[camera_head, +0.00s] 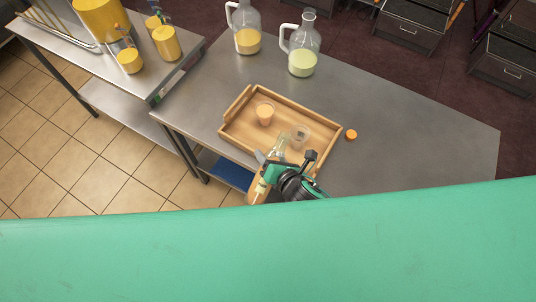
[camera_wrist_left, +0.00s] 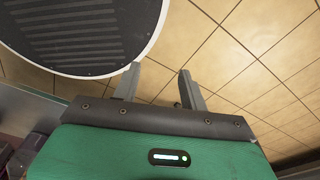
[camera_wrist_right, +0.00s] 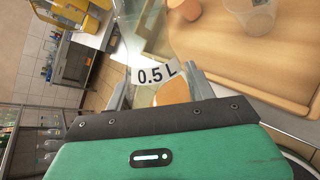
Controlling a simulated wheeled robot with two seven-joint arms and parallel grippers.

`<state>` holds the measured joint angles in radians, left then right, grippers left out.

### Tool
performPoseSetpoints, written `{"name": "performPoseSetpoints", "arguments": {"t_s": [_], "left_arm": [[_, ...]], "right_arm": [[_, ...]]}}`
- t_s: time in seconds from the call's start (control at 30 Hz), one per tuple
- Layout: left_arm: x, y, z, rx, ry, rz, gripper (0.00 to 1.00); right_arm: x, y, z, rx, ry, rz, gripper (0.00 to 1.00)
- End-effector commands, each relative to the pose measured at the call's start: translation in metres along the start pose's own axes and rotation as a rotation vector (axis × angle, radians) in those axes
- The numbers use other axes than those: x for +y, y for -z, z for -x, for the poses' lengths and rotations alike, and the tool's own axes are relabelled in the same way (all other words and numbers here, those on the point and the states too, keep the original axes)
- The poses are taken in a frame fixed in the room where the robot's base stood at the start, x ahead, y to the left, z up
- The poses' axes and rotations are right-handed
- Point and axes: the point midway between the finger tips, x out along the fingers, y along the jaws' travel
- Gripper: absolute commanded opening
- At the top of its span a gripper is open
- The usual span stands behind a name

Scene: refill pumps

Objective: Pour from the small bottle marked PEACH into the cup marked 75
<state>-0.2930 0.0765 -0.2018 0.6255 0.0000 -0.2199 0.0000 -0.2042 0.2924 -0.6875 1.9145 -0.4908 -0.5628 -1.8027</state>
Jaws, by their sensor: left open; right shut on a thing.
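My right gripper (camera_head: 266,172) is shut on a small clear bottle (camera_head: 280,146) with orange liquid low inside. The bottle is tilted, its neck over the tray's near edge. In the right wrist view the bottle (camera_wrist_right: 148,38) bears a "0.5 L" label; no PEACH mark is readable. A cup with orange liquid (camera_head: 265,114) and a clear, seemingly empty cup (camera_head: 301,136) stand in the wooden tray (camera_head: 238,107). The clear cup is nearer the bottle's mouth. No 75 mark is readable. My left gripper (camera_wrist_left: 158,73) is open and empty above the tiled floor, outside the head view.
An orange cap (camera_head: 351,134) lies on the steel table (camera_head: 420,140) right of the tray. Two glass jugs, one yellow (camera_head: 248,41) and one pale green (camera_head: 302,63), stand at the back. A side table (camera_head: 70,45) at left holds yellow containers. The table's right side is clear.

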Motion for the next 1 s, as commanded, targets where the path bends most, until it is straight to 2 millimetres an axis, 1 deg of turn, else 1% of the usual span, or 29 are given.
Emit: {"name": "performPoseSetpoints", "arguments": {"t_s": [0.03, 0.1, 0.27, 0.43, 0.7, 0.8, 1.0], "left_arm": [[-0.001, 0.005, 0.002, 0.006, 0.001, 0.0, 0.43], [-0.002, 0.005, 0.004, 0.007, 0.002, 0.0, 0.43], [-0.003, -0.004, -0.003, -0.004, 0.003, 0.0, 0.43], [-0.002, -0.014, -0.01, -0.016, 0.003, 0.001, 0.43], [-0.002, -0.017, -0.03, -0.018, 0.003, 0.001, 0.43], [-0.002, -0.015, -0.025, -0.017, 0.003, 0.001, 0.43], [-0.003, -0.011, -0.021, -0.012, 0.003, 0.001, 0.43]], "right_arm": [[-0.001, -0.002, -0.002, 0.016, -0.002, -0.023, 0.0], [-0.005, -0.002, -0.005, 0.044, -0.002, -0.059, 0.0], [-0.02, 0.001, -0.017, 0.103, -0.002, -0.134, 0.0], [-0.035, 0.004, -0.028, 0.164, -0.002, -0.209, 0.0], [-0.057, 0.008, -0.046, 0.256, -0.002, -0.326, 0.0], [-0.054, 0.006, -0.043, 0.262, -0.003, -0.333, 0.0], [-0.057, 0.005, -0.046, 0.277, -0.002, -0.35, 0.0]]}}
